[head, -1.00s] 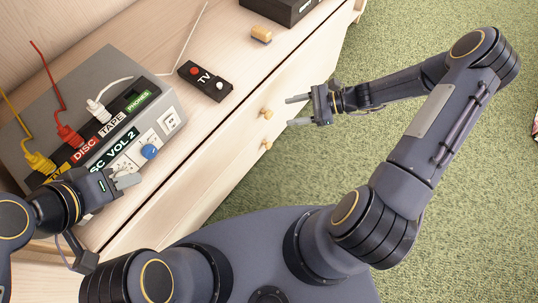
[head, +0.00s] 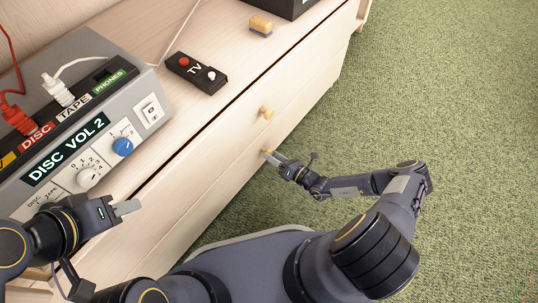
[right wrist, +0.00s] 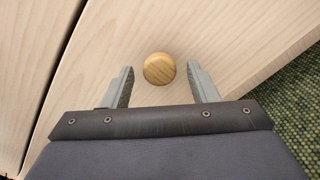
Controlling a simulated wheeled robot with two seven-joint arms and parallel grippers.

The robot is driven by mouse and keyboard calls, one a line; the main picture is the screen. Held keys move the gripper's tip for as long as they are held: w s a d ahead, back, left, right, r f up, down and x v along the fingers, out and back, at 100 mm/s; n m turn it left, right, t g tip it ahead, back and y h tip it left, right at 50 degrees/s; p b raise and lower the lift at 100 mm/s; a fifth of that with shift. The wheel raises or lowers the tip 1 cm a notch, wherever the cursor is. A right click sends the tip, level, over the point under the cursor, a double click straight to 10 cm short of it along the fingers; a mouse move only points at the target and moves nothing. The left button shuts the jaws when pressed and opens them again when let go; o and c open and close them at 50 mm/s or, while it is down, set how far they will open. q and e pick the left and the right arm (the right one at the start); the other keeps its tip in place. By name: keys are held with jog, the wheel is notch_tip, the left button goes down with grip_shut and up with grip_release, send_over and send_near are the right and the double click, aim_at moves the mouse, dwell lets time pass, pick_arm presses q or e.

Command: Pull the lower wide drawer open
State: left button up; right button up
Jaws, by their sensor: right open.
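The lower wide drawer (head: 225,193) is a pale wood front low on the cabinet, and looks shut. Its round wooden knob (head: 267,152) is at the fingertips of my right gripper (head: 276,158). In the right wrist view the knob (right wrist: 159,68) lies between the two open fingers of that gripper (right wrist: 160,85), with a gap on each side. The upper drawer has a similar knob (head: 267,112) above it. My left gripper (head: 124,208) is beside the cabinet's top front edge, near the grey box; its finger gap is not clear.
A grey switch box (head: 125,120) with plugs, labels and dials stands on the cabinet top (head: 190,120). Green carpet (head: 440,100) lies open to the right.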

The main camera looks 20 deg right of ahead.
jog(key=shift+x, duration=1.2)
grip_shut()
